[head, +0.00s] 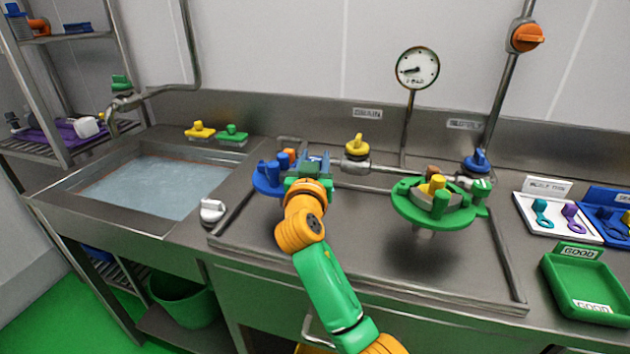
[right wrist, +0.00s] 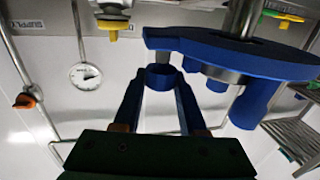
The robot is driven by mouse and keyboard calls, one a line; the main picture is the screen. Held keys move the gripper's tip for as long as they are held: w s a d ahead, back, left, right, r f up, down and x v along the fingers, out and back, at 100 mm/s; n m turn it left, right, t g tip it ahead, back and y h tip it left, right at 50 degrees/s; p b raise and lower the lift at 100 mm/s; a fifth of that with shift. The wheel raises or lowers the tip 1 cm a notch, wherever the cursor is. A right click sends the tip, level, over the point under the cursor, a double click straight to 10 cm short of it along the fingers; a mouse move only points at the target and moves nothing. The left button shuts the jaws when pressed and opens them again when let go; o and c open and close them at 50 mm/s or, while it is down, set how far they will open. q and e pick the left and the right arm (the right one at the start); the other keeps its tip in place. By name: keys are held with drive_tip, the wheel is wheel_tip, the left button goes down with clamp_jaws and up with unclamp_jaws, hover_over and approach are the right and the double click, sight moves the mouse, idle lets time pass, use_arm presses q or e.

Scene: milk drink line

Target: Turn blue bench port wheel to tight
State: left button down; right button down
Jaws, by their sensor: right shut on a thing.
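The blue bench port wheel (head: 268,180) is at the left end of the steel drain bench, partly hidden by my right gripper. In the right wrist view it is a blue disc (right wrist: 235,52) with knobs on a metal stem. My right gripper (head: 314,163) is at the wheel's right side. In the right wrist view its two blue fingers (right wrist: 160,85) are shut on a round blue knob (right wrist: 160,76) at the wheel's edge. How tight the wheel is cannot be told. My left gripper is not in view.
A green wheel (head: 437,217) with a yellow knob stands to the right on the bench. Behind are a yellow valve (head: 356,145), a blue valve (head: 477,160) and a gauge (head: 417,69). A water-filled sink (head: 155,188) lies left. A green tray (head: 583,284) is at right.

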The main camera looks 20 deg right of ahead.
drive_tip(key=shift+f+m+g+h+b, duration=0.35)
drive_tip(key=shift+m+g+h+b, duration=0.25)
drive_tip(key=shift+h+b, duration=0.45)
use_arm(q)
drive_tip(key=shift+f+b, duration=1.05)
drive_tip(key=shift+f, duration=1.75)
use_arm(e)
drive_tip(key=shift+r+m+g+h, duration=0.2)
drive_tip(key=shift+m+g+h, duration=0.25)
drive_tip(key=shift+m+h, duration=0.2)
drive_tip(key=shift+r+m+g+h, duration=0.15)
drive_tip(key=shift+m+g+h, duration=0.35)
drive_tip(key=shift+h, duration=0.2)
drive_tip(key=shift+c, duration=2.3)
unclamp_jaws()
drive_tip(key=shift+w+d, duration=0.1)
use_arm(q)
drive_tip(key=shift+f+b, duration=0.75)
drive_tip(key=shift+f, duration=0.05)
use_arm(e)
drive_tip(key=v, duration=0.7)
